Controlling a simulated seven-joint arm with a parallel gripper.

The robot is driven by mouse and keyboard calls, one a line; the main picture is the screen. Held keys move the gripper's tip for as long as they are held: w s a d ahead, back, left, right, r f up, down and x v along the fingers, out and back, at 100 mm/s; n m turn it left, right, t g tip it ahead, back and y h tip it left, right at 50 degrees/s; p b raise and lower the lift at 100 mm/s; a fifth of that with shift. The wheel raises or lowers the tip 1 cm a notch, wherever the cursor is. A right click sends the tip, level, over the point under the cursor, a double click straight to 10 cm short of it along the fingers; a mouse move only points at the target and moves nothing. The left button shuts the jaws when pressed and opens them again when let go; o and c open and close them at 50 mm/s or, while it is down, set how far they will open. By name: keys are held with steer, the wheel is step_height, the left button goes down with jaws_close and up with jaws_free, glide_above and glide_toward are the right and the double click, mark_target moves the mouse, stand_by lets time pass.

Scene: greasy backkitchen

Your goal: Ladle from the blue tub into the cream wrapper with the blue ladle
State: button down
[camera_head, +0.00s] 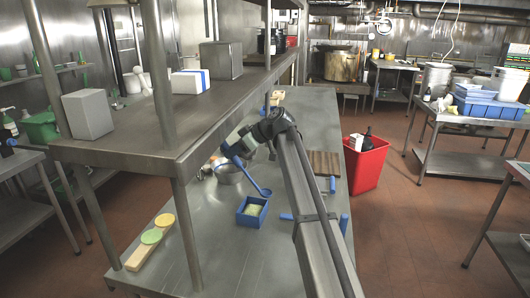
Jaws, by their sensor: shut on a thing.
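The blue tub (243,218) stands on the steel table, with pale contents inside. The blue ladle (248,177) slants down to the right, its bowl end just beyond and above the tub's far right edge. My gripper (231,148) is shut on the upper part of the ladle's handle; its fingertips are small and partly unclear. A cream round wrapper (164,220) lies on a light wooden board (136,260) at the table's left front, beside a green round one (151,237). Whether the ladle's bowl holds anything cannot be told.
A metal bowl (229,176) stands behind the ladle. A raised steel shelf (150,135) with its posts flanks the table's left side. A brown slatted board (325,163) lies right of my arm. Bare tabletop lies between the tub and the wrapper board.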

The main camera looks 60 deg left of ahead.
steer(key=s+a+n, duration=0.1)
steer(key=s+a, duration=0.1)
steer(key=s, duration=0.3)
step_height(320, 180, down, 9)
steer(key=shift+a+g+h, duration=0.2)
steer(key=shift+g+h, duration=0.1)
steer(key=shift+g, duration=0.1)
stand_by(0.4)
steer(key=shift+s, duration=0.1)
step_height(320, 180, up, 9)
stand_by(1.0)
steer(key=shift+r, duration=0.1)
steer(key=shift+t+h, duration=0.5)
steer(key=shift+t, duration=0.1)
